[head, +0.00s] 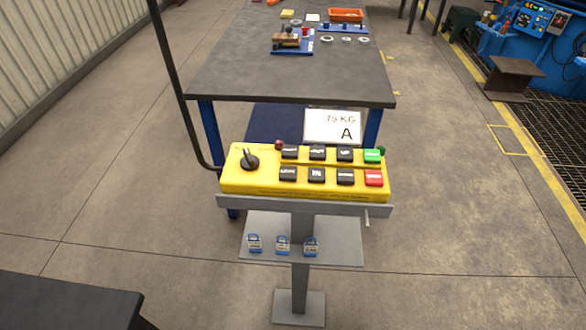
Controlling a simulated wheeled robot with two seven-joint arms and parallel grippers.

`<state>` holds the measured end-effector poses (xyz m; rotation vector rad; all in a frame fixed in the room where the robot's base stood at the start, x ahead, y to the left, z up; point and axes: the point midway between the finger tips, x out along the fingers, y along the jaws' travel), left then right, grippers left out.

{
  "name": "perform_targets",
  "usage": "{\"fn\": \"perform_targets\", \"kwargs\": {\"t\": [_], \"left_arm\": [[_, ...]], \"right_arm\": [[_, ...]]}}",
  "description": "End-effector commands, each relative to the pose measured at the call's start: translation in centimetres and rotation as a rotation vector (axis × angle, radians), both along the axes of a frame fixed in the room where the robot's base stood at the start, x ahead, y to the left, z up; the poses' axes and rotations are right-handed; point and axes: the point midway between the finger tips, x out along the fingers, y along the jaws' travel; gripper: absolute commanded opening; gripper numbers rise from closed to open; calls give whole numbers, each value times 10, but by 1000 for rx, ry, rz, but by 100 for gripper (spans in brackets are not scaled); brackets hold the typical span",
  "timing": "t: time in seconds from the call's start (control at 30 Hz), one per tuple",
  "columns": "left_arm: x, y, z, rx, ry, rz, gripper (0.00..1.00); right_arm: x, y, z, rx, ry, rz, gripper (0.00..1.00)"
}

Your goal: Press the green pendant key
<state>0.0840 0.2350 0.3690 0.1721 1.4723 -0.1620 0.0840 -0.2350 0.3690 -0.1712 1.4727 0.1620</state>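A yellow control pendant (270,185) rests on a grey stand (302,207) in the middle of the view. Its green key (372,156) is at the right end of the upper row, directly above a red key (374,178). Several black keys fill the rest of the two rows, and a black rotary knob (249,162) is at the left end. A red knob or lamp (279,145) and a dark green one (381,150) show at the pendant's back edge. Neither of my grippers shows in the head view.
A workbench (290,80) with small parts and an orange tray (346,15) stands behind. A dark surface (65,305) is at lower left.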

Motion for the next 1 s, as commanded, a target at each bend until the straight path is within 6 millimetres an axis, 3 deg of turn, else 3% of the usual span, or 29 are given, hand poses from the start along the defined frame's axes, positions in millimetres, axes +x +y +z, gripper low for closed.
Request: {"fn": "perform_targets", "kwargs": {"t": [0.03,0.33,1.0], "left_arm": [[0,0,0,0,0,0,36],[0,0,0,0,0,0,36],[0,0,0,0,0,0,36]], "right_arm": [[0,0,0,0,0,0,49],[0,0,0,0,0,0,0],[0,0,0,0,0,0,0]]}}
